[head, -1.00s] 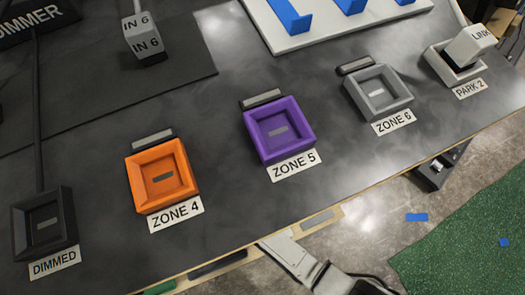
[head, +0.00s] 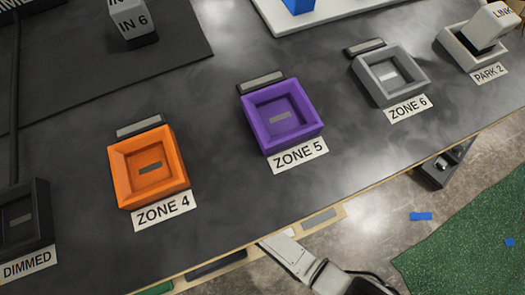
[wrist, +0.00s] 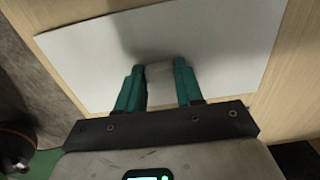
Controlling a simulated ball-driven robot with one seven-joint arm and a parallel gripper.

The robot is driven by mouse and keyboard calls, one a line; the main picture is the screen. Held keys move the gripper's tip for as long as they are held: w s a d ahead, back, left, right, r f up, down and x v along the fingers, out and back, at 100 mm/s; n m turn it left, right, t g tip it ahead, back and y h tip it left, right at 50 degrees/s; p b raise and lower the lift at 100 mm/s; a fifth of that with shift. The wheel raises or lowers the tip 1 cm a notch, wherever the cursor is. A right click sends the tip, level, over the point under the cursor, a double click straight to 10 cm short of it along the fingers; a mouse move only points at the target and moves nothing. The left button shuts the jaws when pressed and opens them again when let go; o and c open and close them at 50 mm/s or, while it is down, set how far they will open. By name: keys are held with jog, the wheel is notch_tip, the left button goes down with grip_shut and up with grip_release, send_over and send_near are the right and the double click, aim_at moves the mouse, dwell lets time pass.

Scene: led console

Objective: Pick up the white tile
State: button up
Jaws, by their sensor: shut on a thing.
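My gripper (wrist: 160,88) shows in the wrist view, with two teal fingers shut on a small pale piece (wrist: 159,72), which I take to be the white tile. Only part of the piece shows between the fingers. Behind it is a broad white panel (wrist: 85,60) on a light wooden surface, with a soft shadow around the fingertips. I cannot tell whether the piece touches the panel. Neither my gripper nor the held piece shows in the head view.
The head view shows a dark tabletop with an orange Zone 4 tray (head: 120,180), a purple Zone 5 tray (head: 255,125), a grey Zone 6 tray (head: 370,85), a dark Dimmed tray (head: 45,215) and a Park 2 tray (head: 460,50) holding a Link block (head: 490,27).

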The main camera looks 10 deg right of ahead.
grip_shut()
jog(key=shift+r, duration=0.1)
